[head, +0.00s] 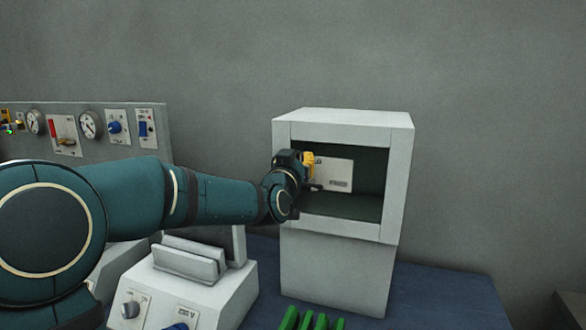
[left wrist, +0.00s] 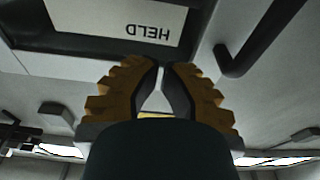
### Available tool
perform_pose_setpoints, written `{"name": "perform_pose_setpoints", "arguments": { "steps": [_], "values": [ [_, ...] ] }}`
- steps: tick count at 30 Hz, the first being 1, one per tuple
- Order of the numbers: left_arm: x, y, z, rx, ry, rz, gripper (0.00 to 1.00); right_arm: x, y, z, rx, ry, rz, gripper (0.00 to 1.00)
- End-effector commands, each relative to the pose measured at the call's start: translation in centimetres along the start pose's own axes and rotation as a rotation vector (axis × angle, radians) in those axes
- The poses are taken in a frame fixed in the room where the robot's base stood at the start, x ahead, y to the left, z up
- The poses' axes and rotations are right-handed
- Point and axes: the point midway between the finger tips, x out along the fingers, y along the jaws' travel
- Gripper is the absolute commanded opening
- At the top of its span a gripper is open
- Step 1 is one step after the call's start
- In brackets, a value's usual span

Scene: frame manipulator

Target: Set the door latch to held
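A pale plate (head: 333,175) sits inside the recess of a white box and shows larger in the left wrist view (left wrist: 115,20), where the word HELD reads upside down. A dark bent bar (left wrist: 245,52) lies right of the plate in that view; I cannot tell if it is the latch. My left gripper (head: 314,172) is at the recess's left side, in front of the plate. Its yellow fingers (left wrist: 160,70) come together at the tips beside the plate's edge, with nothing visible between them. My right gripper is not in view.
The white box (head: 340,268) stands on a blue surface (head: 440,300). A panel with gauges and switches (head: 100,122) is at the left. A sloped console (head: 205,285) stands before it, and green strips (head: 310,321) lie in front of the box.

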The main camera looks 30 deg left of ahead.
Motion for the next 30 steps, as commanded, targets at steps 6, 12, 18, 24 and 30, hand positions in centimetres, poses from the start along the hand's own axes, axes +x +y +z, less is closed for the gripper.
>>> {"name": "perform_pose_setpoints", "arguments": {
  "steps": [6,12,18,24,30],
  "values": [
    [0.4,0.0,2.1,0.001,-0.003,0.0,0.0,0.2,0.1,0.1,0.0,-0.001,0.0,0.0],
    [-0.2,0.0,3.5,0.0,-0.002,0.001,0.0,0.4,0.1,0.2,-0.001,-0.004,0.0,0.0],
    [-0.3,0.0,3.8,0.0,0.0,0.001,0.0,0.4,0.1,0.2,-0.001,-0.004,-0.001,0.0],
    [-0.3,0.0,3.8,0.0,0.0,0.0,0.0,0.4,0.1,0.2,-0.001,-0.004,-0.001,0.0],
    [0.1,0.1,4.0,-0.02,-0.001,-0.003,0.0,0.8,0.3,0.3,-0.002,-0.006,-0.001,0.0]
  ]
}}
